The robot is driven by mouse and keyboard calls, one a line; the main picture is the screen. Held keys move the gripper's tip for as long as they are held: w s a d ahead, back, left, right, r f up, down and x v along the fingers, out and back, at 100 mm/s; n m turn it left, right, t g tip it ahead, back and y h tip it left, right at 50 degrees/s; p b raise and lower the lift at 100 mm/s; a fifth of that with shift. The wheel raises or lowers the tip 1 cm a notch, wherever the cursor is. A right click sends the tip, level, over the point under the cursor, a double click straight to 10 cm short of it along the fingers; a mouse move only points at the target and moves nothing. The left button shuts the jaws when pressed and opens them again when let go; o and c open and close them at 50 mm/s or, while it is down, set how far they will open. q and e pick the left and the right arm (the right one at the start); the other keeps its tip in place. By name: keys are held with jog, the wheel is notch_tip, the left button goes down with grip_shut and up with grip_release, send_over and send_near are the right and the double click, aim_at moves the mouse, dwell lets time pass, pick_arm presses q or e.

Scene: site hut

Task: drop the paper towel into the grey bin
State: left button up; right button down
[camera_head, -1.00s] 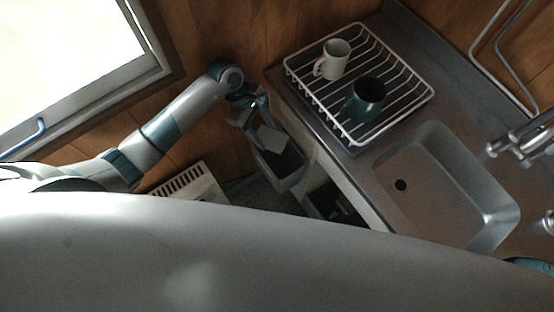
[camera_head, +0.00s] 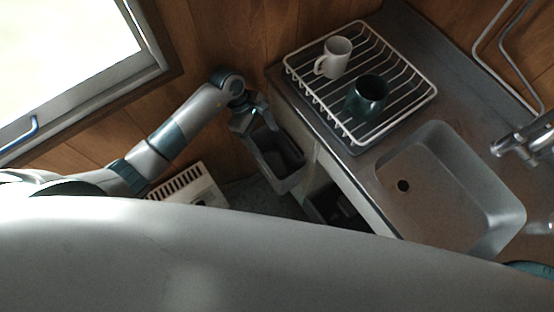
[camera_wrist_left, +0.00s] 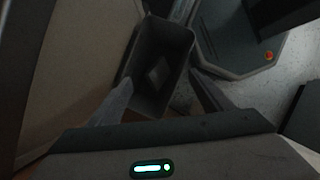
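The grey bin (camera_head: 287,183) stands on the floor between the wood wall and the sink counter. It also shows in the left wrist view (camera_wrist_left: 178,38). The paper towel (camera_wrist_left: 158,72) is a small pale grey piece lying inside the bin, seen in the left wrist view. In the head view I cannot make it out. My left gripper (camera_head: 256,116) is above the bin's wall-side end. My right gripper is not in view.
A white dish rack (camera_head: 408,107) with a white mug (camera_head: 333,57) and a dark green mug (camera_head: 368,95) stands on the counter beside the sink (camera_head: 437,200). A slatted white heater (camera_head: 188,187) is left of the bin. A dark open space lies under the counter.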

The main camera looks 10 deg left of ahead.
pick_arm(q)
jog(key=p+v, duration=0.3)
jog(key=v, duration=0.4)
jog(key=shift+r, duration=0.2)
dwell(0.8)
jog(key=shift+s, duration=0.1)
